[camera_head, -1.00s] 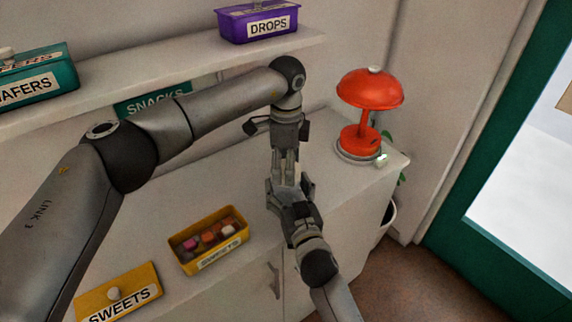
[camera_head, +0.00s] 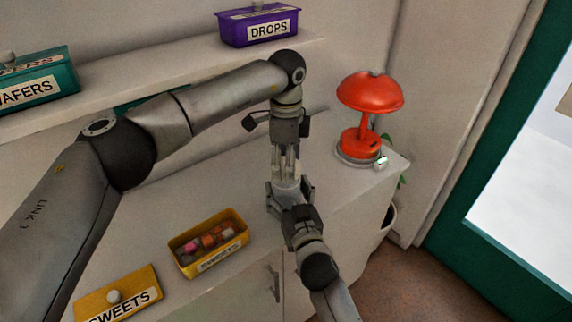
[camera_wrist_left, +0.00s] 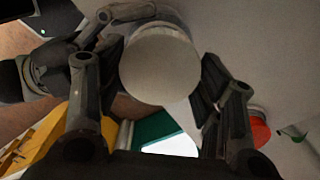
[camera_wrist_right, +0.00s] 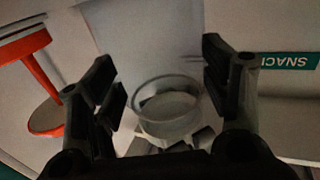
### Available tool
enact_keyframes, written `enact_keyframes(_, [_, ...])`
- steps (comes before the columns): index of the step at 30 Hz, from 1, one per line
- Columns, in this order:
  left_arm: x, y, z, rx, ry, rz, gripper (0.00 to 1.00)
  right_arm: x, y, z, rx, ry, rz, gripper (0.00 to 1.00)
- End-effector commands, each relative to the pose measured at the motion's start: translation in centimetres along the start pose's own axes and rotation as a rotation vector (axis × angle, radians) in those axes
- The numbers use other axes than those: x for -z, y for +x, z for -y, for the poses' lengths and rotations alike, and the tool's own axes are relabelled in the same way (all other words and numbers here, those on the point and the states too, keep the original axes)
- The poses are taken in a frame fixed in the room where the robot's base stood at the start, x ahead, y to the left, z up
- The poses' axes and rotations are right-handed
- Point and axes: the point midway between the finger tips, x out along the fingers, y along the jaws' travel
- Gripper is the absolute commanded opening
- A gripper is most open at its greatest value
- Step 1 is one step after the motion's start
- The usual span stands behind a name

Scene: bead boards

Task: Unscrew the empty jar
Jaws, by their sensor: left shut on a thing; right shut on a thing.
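The jar (camera_head: 287,183) is small and clear, held upright between my two grippers above the cabinet top. Its glass looks empty in the right wrist view (camera_wrist_right: 165,105), which sees it upside down. My right gripper (camera_head: 286,197) is shut around the glass from the front. My left gripper (camera_head: 285,168) points down from above, shut on the pale round lid (camera_wrist_left: 160,65), which fills the space between its fingers in the left wrist view. I cannot tell whether a gap separates lid and glass.
An open yellow sweets box (camera_head: 205,264) stands on the cabinet, with its lid (camera_head: 135,282) to the left. A red lamp (camera_head: 370,95) stands close on the right. A shelf above holds a purple drops box (camera_head: 260,28) and a teal wafers box (camera_head: 35,85).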

Motion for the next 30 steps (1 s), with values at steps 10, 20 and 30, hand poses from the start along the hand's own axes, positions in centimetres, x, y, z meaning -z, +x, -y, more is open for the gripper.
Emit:
enact_keyframes(10, [0.0, -0.3, 0.0, 0.000, 0.000, -0.001, 0.33, 0.0, 0.0, 0.0, 0.000, 0.001, 0.000, 0.03])
enact_keyframes(20, [0.1, -2.7, 0.0, 0.002, 0.000, -0.002, 0.33, 0.0, 0.0, 0.0, 0.000, 0.001, 0.001, 0.03])
enact_keyframes(30, [0.0, -4.3, 0.0, -0.001, 0.001, -0.001, 0.33, 0.0, 0.0, 0.0, 0.000, 0.001, 0.001, 0.03])
